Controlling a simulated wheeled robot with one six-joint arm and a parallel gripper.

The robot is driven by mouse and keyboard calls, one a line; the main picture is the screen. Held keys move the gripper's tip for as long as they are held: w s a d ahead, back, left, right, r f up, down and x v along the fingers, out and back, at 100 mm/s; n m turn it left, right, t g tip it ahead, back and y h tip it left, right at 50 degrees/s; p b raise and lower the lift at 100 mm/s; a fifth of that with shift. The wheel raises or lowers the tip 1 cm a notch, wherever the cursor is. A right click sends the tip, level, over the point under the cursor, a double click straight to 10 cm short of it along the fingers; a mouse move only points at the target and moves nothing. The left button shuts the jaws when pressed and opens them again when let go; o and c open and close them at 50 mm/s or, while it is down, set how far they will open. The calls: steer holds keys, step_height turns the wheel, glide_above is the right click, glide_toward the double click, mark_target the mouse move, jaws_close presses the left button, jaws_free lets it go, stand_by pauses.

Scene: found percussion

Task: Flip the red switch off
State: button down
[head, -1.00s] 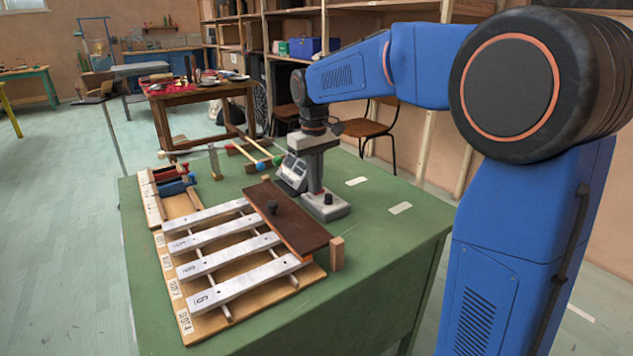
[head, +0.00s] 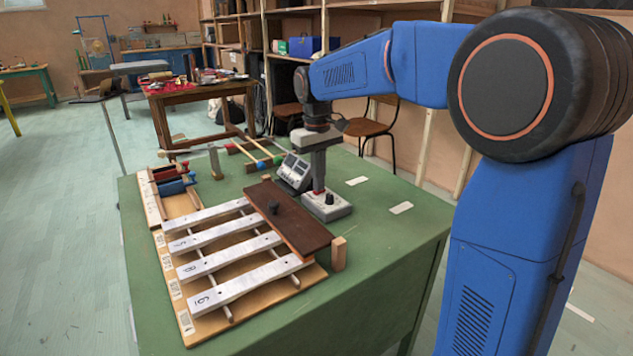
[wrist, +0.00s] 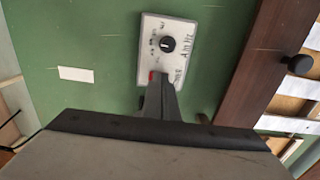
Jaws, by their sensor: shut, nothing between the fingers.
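The red switch (wrist: 152,76) sits on a small grey box (wrist: 168,48) with a black knob (wrist: 168,44). In the wrist view it shows as a small red patch at the left side of my fingertips, partly hidden by them. My gripper (wrist: 160,80) is shut and empty, its tips over the switch end of the box. In the head view my gripper (head: 318,188) points down at the far end of the grey box (head: 328,208), with a bit of red at the tips. I cannot tell whether the tips touch the switch or which way it is tipped.
A metal-bar instrument (head: 225,255) on a wooden board lies left of the box, with a brown board (head: 290,222) across its right side. A grey device with a display (head: 295,172) stands just behind my gripper.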

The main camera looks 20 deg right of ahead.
step_height(320, 180, up, 14)
steer(key=a, duration=0.1)
steer(key=shift+s+a+f, duration=0.15)
steer(key=shift+s+a, duration=0.1)
steer(key=shift+s, duration=0.05)
